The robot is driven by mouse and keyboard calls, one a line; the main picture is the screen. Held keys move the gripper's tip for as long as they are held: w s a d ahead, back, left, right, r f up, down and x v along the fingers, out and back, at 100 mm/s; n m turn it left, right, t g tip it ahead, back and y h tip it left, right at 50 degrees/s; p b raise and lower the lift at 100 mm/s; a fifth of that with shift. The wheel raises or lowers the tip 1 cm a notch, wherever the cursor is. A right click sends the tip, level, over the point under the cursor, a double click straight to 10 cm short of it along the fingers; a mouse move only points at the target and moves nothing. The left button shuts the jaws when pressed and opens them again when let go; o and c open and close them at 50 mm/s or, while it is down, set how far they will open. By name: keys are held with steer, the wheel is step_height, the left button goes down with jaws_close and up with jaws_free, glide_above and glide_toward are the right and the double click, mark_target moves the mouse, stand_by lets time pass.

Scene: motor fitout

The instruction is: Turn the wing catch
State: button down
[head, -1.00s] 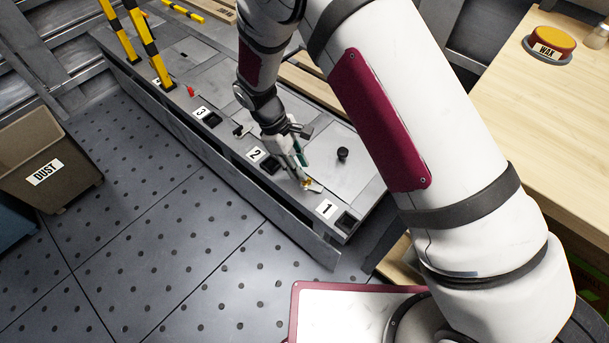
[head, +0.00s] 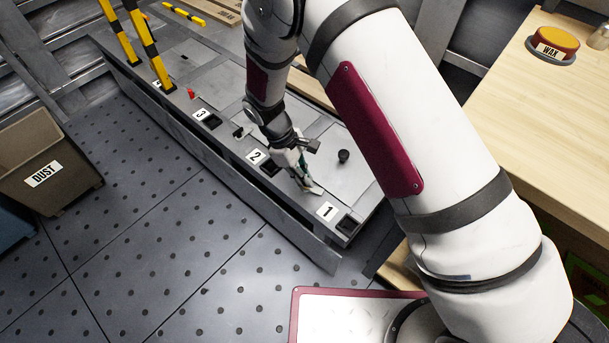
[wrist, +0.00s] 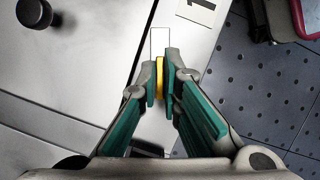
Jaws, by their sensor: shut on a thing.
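The wing catch (wrist: 159,78) shows in the wrist view as a narrow yellow piece between my fingertips. My gripper (wrist: 161,84) is shut on it, with the green-padded fingers on either side. In the head view my gripper (head: 311,188) is low over the grey bench's front strip, between the labels 2 and 1. There the fingers hide the catch. A pale strip (wrist: 160,42) extends beyond the fingertips in the wrist view.
The long grey bench (head: 340,185) carries number labels, including label 1 (head: 327,211) and label 2 (head: 256,156). A black knob (head: 344,155) stands behind my gripper and also shows in the wrist view (wrist: 34,13). Yellow-black posts (head: 155,62) rise at the far left end.

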steer(key=m+g+y+p, duration=0.1)
steer(key=m, duration=0.3)
steer(key=shift+w, duration=0.1)
steer(key=c, duration=1.8)
jaws_free()
steer(key=shift+o, duration=0.2)
steer(key=shift+r, duration=0.1)
steer(key=v, duration=1.1)
steer(key=shift+w+a+r, duration=0.2)
steer(key=shift+w+r, duration=0.1)
